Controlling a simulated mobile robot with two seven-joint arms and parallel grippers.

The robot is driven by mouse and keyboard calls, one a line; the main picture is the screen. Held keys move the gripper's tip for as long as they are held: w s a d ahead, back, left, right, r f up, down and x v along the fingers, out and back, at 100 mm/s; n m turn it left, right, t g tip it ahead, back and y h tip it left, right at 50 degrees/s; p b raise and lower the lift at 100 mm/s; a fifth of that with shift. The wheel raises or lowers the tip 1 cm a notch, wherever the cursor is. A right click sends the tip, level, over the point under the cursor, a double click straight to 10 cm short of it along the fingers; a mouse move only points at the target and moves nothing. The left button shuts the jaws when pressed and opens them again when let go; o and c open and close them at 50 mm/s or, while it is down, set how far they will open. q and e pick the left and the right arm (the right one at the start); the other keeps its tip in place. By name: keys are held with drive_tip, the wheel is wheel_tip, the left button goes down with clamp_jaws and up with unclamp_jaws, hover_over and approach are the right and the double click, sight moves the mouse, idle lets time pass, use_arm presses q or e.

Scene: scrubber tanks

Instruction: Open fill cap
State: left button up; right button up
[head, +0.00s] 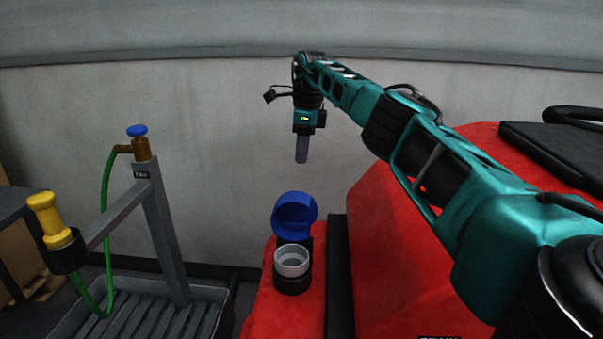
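The blue fill cap (294,214) stands tilted up on the far side of the fill neck (292,262) in the head view. The neck has a pale ring and a dark base, and its mouth is uncovered. It sits on the red scrubber body (388,250). My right gripper (302,158) hangs above the cap with its fingers pointing down, clear of it. Its fingers overlap in this view, so I cannot tell whether they are open or shut. Nothing shows held between them. My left gripper is not in view.
A grey stand with a tap (138,143) with a blue knob, a green hose (107,200) and a yellow nozzle (46,214) in a black holder is at the left. A slatted tray (140,317) lies below it. A plain wall (200,110) is behind.

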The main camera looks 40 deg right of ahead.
drive_tip(key=t+y+b, duration=0.2)
drive_tip(key=t, duration=0.1)
hover_over(296, 215)
drive_tip(key=w+d, duration=0.2)
drive_tip(key=d, duration=0.2)
wheel_tip(296, 215, down, 11)
drive_tip(key=shift+w+d+r, duration=0.1)
drive_tip(key=shift+c, duration=0.4)
clamp_jaws()
